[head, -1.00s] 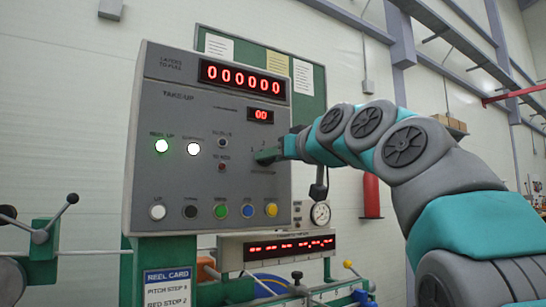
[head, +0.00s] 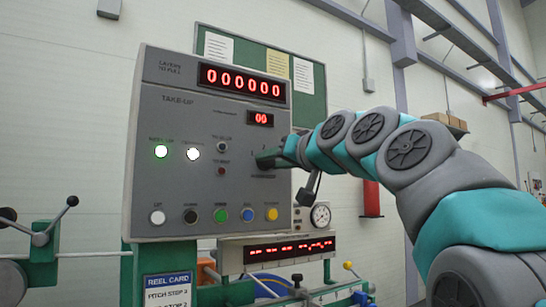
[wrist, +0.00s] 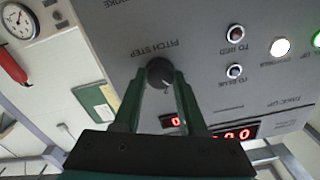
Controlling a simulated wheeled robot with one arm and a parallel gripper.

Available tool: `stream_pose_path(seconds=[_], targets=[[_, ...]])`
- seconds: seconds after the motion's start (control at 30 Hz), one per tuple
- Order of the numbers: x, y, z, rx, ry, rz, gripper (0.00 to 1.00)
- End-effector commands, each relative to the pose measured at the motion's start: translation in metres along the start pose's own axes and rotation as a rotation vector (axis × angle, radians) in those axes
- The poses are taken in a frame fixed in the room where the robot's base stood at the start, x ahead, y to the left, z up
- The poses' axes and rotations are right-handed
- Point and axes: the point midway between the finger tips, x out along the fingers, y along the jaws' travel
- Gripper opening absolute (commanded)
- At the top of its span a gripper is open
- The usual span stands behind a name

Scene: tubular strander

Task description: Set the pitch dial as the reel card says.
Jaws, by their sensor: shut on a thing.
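In the head view my gripper (head: 268,159) reaches the panel's right side and hides most of the dial. The pointer's setting is unclear. The reel card (head: 168,290) is below the panel at the bottom edge.
The counter (head: 240,82) shows zeros, as does the small display (head: 260,119). A row of coloured buttons (head: 220,215) runs below the dial. Two small toggles (wrist: 234,33) sit beside it. A gauge (head: 320,215) and lower display (head: 290,248) are close under my arm.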

Motion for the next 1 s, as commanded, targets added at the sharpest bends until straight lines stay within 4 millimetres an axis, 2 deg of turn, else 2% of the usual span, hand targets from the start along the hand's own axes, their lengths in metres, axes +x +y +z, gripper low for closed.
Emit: stream_pose_path(seconds=[1.0], targets=[[0.0002,0.0003,0.0006,0.964,-0.001,0.001,0.00]])
